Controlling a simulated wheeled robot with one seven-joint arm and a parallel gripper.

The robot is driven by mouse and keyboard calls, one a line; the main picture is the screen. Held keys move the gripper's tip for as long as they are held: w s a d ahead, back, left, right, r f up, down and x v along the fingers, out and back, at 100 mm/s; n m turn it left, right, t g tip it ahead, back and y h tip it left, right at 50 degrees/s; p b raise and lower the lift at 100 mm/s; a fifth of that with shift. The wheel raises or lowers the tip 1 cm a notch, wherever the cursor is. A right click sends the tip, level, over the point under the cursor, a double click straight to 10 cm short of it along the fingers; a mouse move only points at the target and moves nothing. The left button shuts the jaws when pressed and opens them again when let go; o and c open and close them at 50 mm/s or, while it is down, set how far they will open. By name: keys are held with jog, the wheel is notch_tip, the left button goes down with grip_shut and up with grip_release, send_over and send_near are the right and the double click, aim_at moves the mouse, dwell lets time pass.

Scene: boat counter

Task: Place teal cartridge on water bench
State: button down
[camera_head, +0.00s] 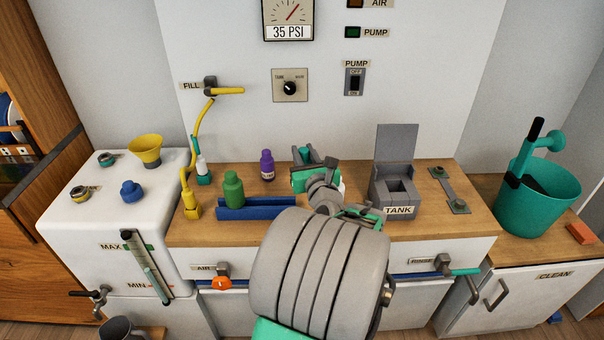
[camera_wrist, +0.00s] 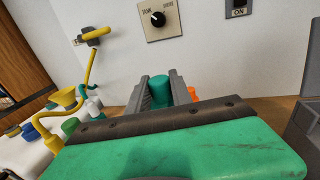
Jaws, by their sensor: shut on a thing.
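My gripper (camera_head: 314,158) is over the back middle of the wood-topped bench (camera_head: 207,236), which I take to be the water bench. In the wrist view, its two grey fingers (camera_wrist: 160,92) are shut on a teal cartridge (camera_wrist: 159,89), whose rounded upper part shows between them. Its lower part is hidden by my gripper's body. In the head view my wrist and arm cover most of the cartridge. I cannot tell whether its bottom touches the bench top.
A green bottle (camera_head: 233,190) stands at a blue rack (camera_head: 258,211); a purple bottle (camera_head: 267,165) stands behind. The open-lidded TANK box (camera_head: 392,206) is right of my gripper. A white tank (camera_head: 68,210) stands left, a teal bucket (camera_head: 538,205) right. An orange thing (camera_wrist: 193,94) shows beside my right finger.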

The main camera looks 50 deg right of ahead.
jog(key=w+d+f+b, duration=0.1)
jog(key=w+d+f, duration=0.2)
jog(key=w+f, duration=0.3)
jog(key=shift+w+f, duration=0.25)
jog(key=shift+f, duration=1.75)
jog(key=shift+f+b, duration=0.1)
jog(key=shift+b, duration=0.2)
jog(key=c, duration=1.1)
grip_release()
jog(key=shift+c, duration=0.2)
jog(key=v, duration=1.2)
